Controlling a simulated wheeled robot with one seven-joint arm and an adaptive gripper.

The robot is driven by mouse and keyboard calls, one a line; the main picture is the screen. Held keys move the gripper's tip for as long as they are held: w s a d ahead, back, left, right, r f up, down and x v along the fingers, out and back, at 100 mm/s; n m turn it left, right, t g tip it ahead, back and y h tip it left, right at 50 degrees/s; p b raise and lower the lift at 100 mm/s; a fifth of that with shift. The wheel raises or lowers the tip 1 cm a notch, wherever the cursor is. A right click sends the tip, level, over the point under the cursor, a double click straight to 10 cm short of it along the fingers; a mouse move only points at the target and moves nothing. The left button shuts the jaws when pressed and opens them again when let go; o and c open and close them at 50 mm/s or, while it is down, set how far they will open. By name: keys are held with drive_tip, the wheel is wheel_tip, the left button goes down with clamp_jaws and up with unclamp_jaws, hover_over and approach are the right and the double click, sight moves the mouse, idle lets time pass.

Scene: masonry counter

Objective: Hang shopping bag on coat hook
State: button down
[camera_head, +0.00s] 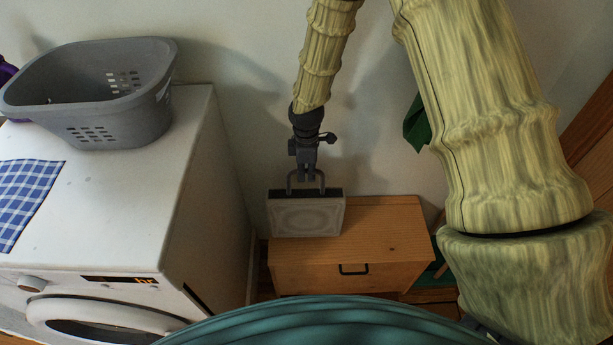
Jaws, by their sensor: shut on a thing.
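The shopping bag (305,217) looks like a pale grey box with a faint ring pattern on its front, a dark open top and a grey handle. My gripper (306,177) is shut on the handle from above, and the bag is upright below it. The bag overlaps the left part of a wooden cabinet top; I cannot tell whether it touches it. No coat hook can be made out; my large arm links cover much of the wall on the right.
The wooden cabinet (390,222) stands against the wall. On the left, a white washing machine (130,220) bears a grey laundry basket (110,100) and a blue checked cloth (28,195). A green thing (417,122), partly hidden, is by the wall behind my arm.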

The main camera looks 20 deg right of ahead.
sight(307, 194)
drive_tip(key=shift+f+p, duration=0.8)
drive_tip(key=shift+f, duration=0.95)
drive_tip(key=c, duration=1.5)
unclamp_jaws()
drive_tip(key=shift+f, duration=0.1)
